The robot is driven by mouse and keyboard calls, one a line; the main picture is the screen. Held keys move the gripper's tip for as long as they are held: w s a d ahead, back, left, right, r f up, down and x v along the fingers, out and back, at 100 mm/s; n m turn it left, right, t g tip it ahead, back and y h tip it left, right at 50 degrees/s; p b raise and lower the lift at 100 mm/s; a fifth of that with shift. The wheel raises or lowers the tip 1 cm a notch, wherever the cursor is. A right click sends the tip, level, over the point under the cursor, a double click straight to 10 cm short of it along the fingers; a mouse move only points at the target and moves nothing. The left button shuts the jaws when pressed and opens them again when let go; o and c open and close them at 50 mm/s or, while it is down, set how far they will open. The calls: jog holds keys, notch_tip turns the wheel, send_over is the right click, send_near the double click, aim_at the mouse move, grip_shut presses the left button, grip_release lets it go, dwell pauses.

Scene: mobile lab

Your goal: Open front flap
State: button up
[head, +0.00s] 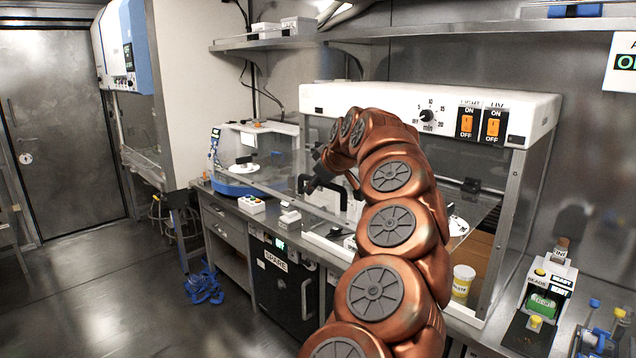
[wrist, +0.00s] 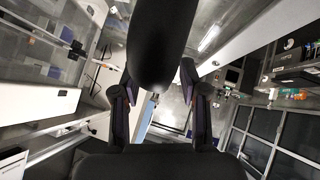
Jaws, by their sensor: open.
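The white-topped cabinet (head: 400,98) stands on the bench in the head view, with a clear front flap (head: 285,182). The flap looks tilted outward, but its transparency and my arm hide how far. A black bracket-shaped handle (head: 327,187) shows at the front of the cabinet, left of my arm. My gripper (head: 318,168) is close by the handle, partly hidden behind my copper arm; I cannot tell whether they touch.
A blue-based machine (head: 240,180) stands to the left on the bench. A yellow-labelled jar (head: 462,282) stands at the cabinet's lower right, near a bead-labelled device (head: 543,298). A shelf (head: 400,35) runs above. The floor (head: 110,280) at left is mostly clear.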

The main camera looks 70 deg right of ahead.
jog(key=shift+r, duration=0.1)
jog(key=v, duration=1.2)
jog(key=shift+a, duration=0.1)
